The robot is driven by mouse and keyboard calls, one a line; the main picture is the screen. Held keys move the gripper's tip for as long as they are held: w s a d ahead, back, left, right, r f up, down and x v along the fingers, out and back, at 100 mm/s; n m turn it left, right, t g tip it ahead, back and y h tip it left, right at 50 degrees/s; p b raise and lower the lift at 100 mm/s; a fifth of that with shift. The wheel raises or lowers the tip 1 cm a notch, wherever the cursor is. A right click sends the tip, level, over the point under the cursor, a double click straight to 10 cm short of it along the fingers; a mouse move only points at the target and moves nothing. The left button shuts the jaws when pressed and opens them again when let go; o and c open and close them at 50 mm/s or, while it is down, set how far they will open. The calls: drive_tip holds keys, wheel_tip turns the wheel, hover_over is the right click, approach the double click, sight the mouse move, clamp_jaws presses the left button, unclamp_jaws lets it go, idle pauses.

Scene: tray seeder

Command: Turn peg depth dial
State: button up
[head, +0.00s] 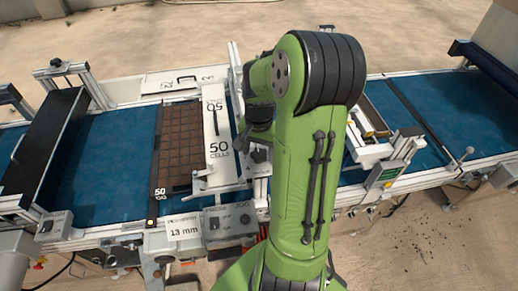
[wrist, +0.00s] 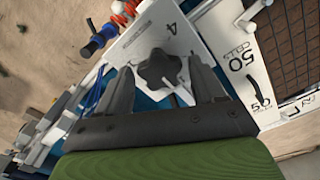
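A black star-shaped knob (wrist: 158,68), which looks like the dial, sits on a white plate (wrist: 135,45) marked "4" in the wrist view. My gripper (wrist: 161,64) is open, with its two dark fingers apart on either side of the knob. The knob shows between the fingertips. I cannot tell whether it lies at fingertip depth, and no finger clearly touches it. In the head view my green arm covers much of the machine's middle, and the gripper is hard to make out there.
A brown cell tray (head: 180,145) lies on the blue belt (head: 110,165), left of a white "50 CELLS" plate (head: 217,140). A "13 mm" sign (head: 185,231) and a grey control box (head: 229,221) are on the front edge. A small green-screened unit (head: 387,174) stands right of my arm.

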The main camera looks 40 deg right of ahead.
drive_tip(key=c, duration=0.8)
drive_tip(key=shift+m, duration=0.4)
drive_tip(key=m+b, duration=0.1)
drive_tip(key=m, duration=0.4)
drive_tip(key=shift+w+m, duration=0.1)
drive_tip(key=shift+m, duration=0.3)
drive_tip(key=m+b, duration=0.1)
drive_tip(key=m, duration=0.4)
drive_tip(key=o, duration=1)
drive_tip(key=shift+r, duration=0.1)
